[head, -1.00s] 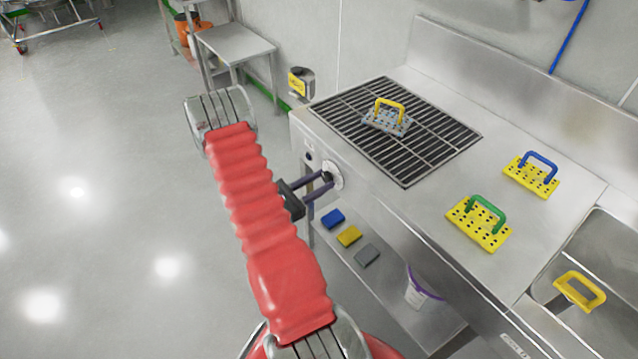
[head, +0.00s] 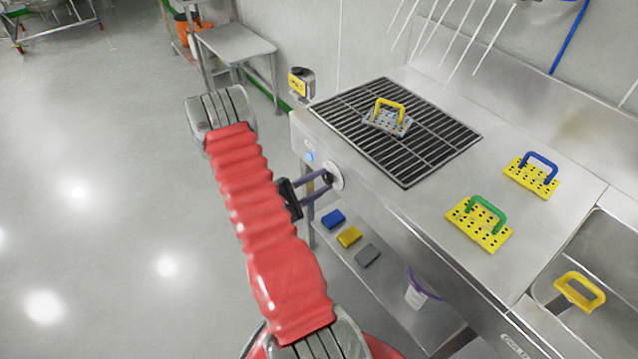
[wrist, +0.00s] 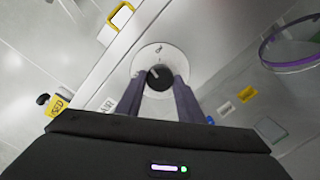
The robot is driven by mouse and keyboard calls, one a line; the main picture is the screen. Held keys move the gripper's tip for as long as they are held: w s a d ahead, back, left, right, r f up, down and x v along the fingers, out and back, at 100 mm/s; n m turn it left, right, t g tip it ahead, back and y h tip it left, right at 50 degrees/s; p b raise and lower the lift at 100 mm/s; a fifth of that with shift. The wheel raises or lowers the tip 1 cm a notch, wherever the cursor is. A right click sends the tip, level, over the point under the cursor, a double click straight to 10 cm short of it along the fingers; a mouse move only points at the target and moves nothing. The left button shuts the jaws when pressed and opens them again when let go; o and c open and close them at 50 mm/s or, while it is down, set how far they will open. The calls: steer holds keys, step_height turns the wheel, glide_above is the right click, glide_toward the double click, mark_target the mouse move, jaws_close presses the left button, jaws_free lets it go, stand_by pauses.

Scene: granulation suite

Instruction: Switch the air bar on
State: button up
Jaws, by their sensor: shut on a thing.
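A dark round knob (head: 328,177) sits on a pale round dial plate (head: 338,175) on the front of the steel bench. My gripper (head: 321,185) reaches it from the left and is shut on it. In the wrist view, the two purple-grey fingers (wrist: 158,92) stand on either side of the dark knob (wrist: 158,77), and the pale dial (wrist: 166,56) shows behind. A small lamp (head: 309,156) beside the dial glows blue. Pale slanting streaks (head: 452,38), like air jets, come down over the back of the bench. The air bar's body is not clearly in view.
A black grate (head: 360,105) on the bench bears a grey perforated plate (head: 385,122) with a yellow handle. Two yellow perforated plates (head: 479,224) lie to the right, beside a sink (head: 602,235). A lower shelf (head: 385,290) holds coloured blocks and a pail.

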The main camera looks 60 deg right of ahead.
steer(key=m, duration=0.3)
steer(key=shift+w+d+m, duration=0.1)
steer(key=shift+m, duration=1.9)
steer(key=o, duration=1.1)
steer(key=shift+c, duration=0.2)
steer(key=v, duration=1.3)
steer(key=shift+a, duration=0.4)
